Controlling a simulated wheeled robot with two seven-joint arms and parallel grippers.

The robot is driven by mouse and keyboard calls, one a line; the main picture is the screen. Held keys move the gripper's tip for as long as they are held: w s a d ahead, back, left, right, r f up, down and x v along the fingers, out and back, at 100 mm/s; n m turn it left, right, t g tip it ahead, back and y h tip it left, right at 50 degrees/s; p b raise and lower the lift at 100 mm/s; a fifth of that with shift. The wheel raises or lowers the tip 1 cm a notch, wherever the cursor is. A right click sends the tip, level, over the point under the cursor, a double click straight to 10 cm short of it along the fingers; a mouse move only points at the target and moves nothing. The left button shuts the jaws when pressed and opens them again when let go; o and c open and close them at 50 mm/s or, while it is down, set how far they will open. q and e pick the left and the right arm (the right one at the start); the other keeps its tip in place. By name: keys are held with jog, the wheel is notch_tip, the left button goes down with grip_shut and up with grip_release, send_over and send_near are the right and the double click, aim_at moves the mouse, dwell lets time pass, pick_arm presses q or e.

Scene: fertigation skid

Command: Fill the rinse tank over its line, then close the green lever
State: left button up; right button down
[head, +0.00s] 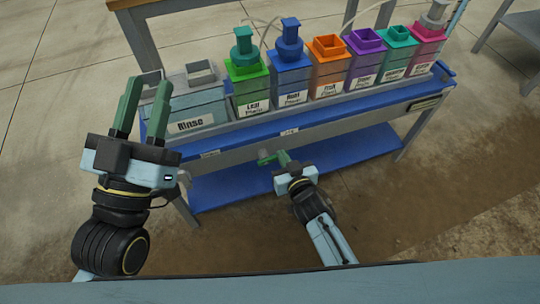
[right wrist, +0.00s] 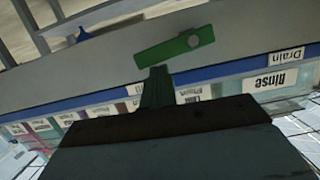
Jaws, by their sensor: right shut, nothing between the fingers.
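The rinse tank (head: 208,106), a clear bluish box labelled "Rinse", stands at the left end of the skid. I cannot make out its water level against a line. My left gripper (head: 144,100) is raised in front of the tank's left side, its green fingers apart and empty. My right gripper (head: 281,159) is shut and empty at the skid's front, below the tanks. In the right wrist view the green lever (right wrist: 172,48) is a flat bar on a grey rail, slightly tilted. The shut fingertips (right wrist: 158,72) are close to its edge; I cannot tell whether they touch.
Several coloured dosing bottles, green (head: 250,88), blue (head: 289,80), orange (head: 328,65), purple (head: 363,58), stand in a row right of the tank. A blue lower shelf (head: 350,153) looks empty. A "Drain" label (right wrist: 286,56) shows near the lever. Open floor lies in front.

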jog(key=shift+d+f, duration=0.15)
dwell(0.3)
